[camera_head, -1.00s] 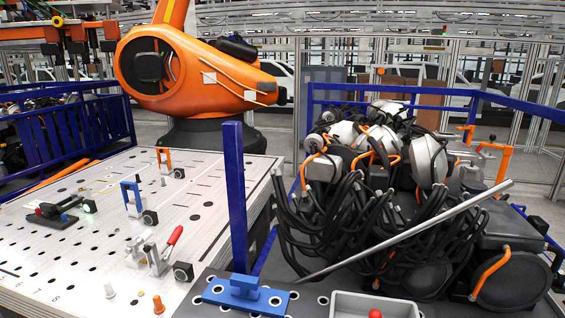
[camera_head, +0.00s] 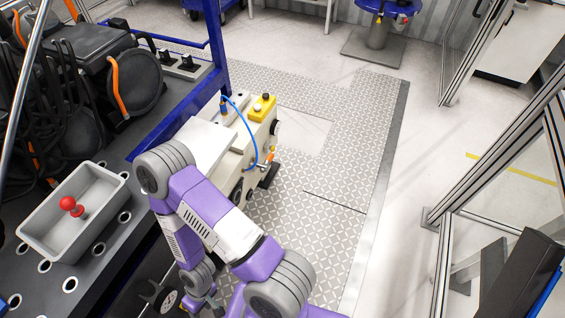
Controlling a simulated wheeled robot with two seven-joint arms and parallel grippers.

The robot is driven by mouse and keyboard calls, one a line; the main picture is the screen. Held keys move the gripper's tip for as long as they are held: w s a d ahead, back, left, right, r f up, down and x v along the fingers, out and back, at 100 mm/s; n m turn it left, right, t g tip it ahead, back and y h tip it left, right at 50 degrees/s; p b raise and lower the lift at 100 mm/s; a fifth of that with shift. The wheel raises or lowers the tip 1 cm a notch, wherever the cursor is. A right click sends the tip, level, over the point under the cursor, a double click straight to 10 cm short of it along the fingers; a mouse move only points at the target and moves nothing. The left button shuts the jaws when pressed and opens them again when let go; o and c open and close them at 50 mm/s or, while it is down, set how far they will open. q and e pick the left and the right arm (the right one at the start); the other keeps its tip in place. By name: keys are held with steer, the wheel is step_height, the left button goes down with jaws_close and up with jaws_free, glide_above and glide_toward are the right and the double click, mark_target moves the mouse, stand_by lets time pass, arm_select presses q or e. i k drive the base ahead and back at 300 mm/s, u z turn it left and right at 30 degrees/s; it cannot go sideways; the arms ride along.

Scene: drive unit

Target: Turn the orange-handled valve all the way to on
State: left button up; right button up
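No clear orange-handled valve can be made out. A small orange part (camera_head: 271,157) sticks out from the side of a white unit (camera_head: 205,143) in the middle of the head view; it is too small to tell whether it is a valve handle. My purple and grey arm (camera_head: 232,230), which seems to be the right one, comes up from the bottom edge and bends down at the left, covering part of the white unit. Its far end near the bottom edge is dark and partly hidden, and no fingertips can be made out. My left gripper is not in view.
A grey tray (camera_head: 42,226) with a red knob (camera_head: 72,206) sits on the dark perforated table at left. A yellow box (camera_head: 262,107) and a blue cable (camera_head: 247,131) are on the white unit. Patterned floor (camera_head: 335,180) right of it is clear. Metal-framed panels stand at right.

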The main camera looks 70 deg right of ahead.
mark_target(264, 167)
steer(key=z, duration=3.7)
steer(key=i, duration=2.35)
steer(key=u, duration=1.85)
